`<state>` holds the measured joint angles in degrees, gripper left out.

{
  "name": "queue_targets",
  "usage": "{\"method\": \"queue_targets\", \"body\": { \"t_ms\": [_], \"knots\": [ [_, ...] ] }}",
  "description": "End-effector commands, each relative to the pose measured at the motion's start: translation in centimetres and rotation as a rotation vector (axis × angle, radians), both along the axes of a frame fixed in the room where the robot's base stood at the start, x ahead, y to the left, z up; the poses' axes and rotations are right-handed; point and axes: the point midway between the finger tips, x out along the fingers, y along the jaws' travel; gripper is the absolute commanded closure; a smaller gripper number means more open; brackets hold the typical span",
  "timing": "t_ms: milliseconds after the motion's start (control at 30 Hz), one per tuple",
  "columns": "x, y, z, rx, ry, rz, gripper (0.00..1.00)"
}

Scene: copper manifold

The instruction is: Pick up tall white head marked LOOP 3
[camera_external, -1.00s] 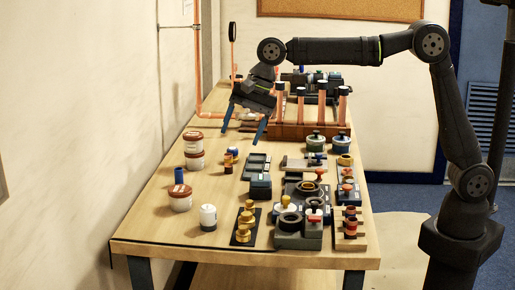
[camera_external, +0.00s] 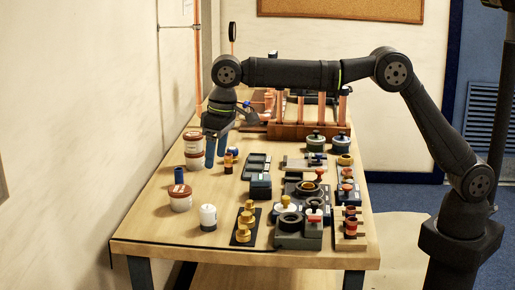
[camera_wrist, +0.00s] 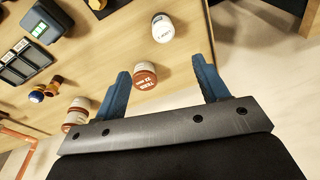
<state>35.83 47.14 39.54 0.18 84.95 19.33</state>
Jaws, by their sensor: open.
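A white cylinder (camera_external: 208,217) stands upright near the front left of the table. It also shows in the wrist view (camera_wrist: 162,28) at the top middle, with small dark lettering too blurred to read surely; it fits the tall white head. My gripper (camera_external: 215,160) is above the table, behind the white cylinder, fingers pointing down. In the wrist view my gripper (camera_wrist: 161,68) has its two blue fingers spread wide, with nothing held between them. The white cylinder lies beyond the fingertips, apart from them.
A jar with a red-brown lid (camera_external: 180,198) stands just behind and left of the white cylinder; in the wrist view it (camera_wrist: 145,75) appears between the fingers. Stacked jars (camera_external: 193,151) and a blue cylinder (camera_external: 179,176) are at the left edge. Brass parts (camera_external: 246,222) stand to the right.

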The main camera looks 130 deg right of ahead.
Motion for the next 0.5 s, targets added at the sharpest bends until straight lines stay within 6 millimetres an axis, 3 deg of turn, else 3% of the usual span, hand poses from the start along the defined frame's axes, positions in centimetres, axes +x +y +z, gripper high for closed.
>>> {"method": "queue_targets", "body": {
  "t_ms": [267, 500],
  "knots": [
    [0.8, 0.0, -1.4, -0.019, 0.052, 0.176, 0.33],
    [1.2, -0.4, -6.0, -0.017, 0.054, 0.176, 0.33]
  ]
}}
